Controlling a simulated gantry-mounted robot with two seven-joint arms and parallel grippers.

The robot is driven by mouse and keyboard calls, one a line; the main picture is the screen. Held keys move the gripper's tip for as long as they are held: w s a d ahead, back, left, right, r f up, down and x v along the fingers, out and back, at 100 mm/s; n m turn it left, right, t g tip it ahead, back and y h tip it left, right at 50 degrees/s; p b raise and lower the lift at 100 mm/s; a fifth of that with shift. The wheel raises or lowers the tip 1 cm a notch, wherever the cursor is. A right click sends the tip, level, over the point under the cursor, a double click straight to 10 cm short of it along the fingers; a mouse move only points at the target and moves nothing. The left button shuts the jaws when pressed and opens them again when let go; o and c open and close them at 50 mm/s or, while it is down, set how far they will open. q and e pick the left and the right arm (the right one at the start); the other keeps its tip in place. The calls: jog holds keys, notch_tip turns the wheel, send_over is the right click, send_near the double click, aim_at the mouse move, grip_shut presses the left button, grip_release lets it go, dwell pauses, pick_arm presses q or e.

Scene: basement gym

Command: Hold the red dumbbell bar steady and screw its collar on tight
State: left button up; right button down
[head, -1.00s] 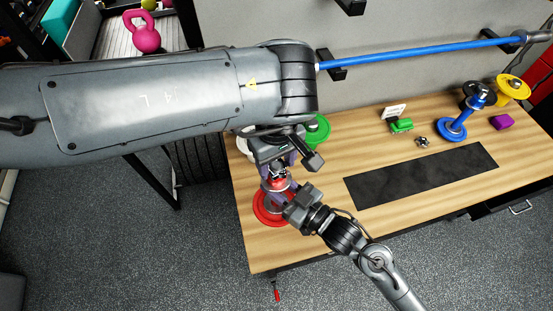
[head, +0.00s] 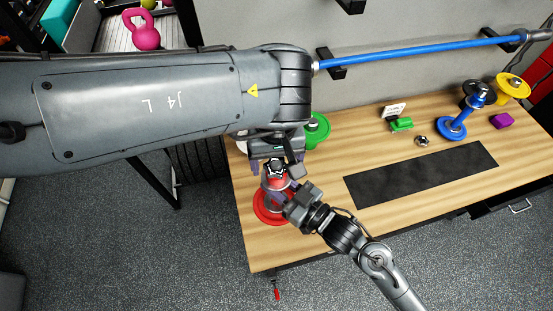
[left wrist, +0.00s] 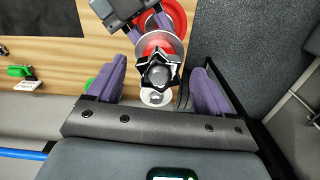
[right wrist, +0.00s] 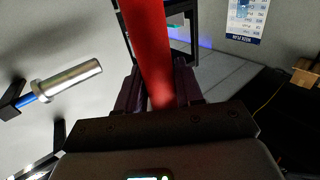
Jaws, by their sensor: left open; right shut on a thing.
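The red dumbbell stands upright at the left end of the bench, with its red plate (head: 268,212) at the bottom. A dark star-shaped collar (left wrist: 158,72) with a shiny bar end in its middle sits at the top; it also shows in the head view (head: 277,169). My left gripper (left wrist: 158,85) is open, with one purple finger on each side of the collar and a gap to both. My right gripper (head: 281,194) is shut on the red bar (right wrist: 148,50) below the collar. How tight the collar is cannot be told.
A green weight (head: 318,130) stands close behind the dumbbell. A blue dumbbell (head: 457,125), a loose star collar (head: 422,141), a green block (head: 401,124) and a purple block (head: 501,121) are farther right. The black mat (head: 420,176) is bare.

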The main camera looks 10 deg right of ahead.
pick_arm(q)
jog(key=shift+r, duration=2.25)
jog(key=shift+c, duration=0.4)
